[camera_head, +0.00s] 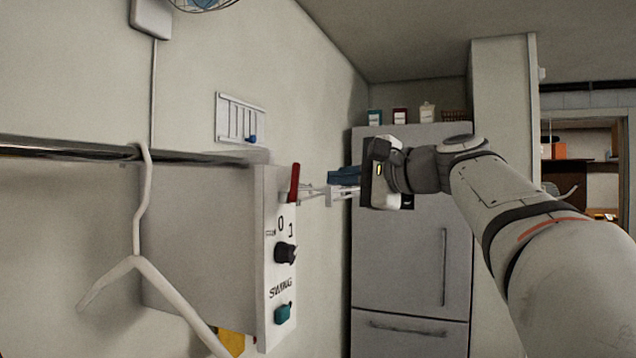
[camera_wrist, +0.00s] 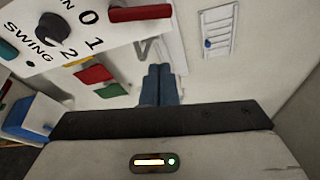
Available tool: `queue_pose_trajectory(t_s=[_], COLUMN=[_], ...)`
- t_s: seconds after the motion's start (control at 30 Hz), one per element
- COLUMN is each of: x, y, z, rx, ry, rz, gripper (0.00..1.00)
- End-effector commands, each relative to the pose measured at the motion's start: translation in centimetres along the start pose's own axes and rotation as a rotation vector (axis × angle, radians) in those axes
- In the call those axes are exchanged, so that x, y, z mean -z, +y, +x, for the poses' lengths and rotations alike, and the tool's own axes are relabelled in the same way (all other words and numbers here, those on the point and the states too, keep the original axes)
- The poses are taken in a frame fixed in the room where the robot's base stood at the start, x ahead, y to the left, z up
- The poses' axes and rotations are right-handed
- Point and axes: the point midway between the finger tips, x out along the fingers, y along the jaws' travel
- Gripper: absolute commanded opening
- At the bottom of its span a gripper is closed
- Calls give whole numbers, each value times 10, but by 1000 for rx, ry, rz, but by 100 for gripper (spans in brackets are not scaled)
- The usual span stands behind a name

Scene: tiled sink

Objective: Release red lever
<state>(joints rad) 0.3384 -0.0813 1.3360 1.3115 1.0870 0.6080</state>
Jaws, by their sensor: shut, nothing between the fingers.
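The red lever (camera_head: 294,182) stands upright at the top of the white control panel (camera_head: 277,260) in the head view. My gripper (camera_head: 328,191) is to the right of the lever in the head view. In the wrist view my blue fingertips (camera_wrist: 159,70) are together and empty, with a visible gap to the lever in the picture. Whether the fingers touch anything behind them cannot be told.
A black knob (camera_head: 286,253) and a teal knob (camera_head: 283,313) sit lower on the panel. A metal rail (camera_head: 60,149) with a white hanger (camera_head: 137,262) is at the left. A fridge (camera_head: 412,270) stands behind my gripper.

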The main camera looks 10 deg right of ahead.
Motion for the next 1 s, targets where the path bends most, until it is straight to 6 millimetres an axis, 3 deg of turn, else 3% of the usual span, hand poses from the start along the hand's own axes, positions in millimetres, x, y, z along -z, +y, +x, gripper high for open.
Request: queue_pose_trajectory(t_s=[0.1,0.33,0.9,1.0], x=[2,0,0,0], y=[1,1,1,14], z=[-24,-47,-50,-46], rx=[0,-2,-4,-37], ry=[4,-1,-2,8], rz=[1,1,1,-7], gripper=[0,0,0,0])
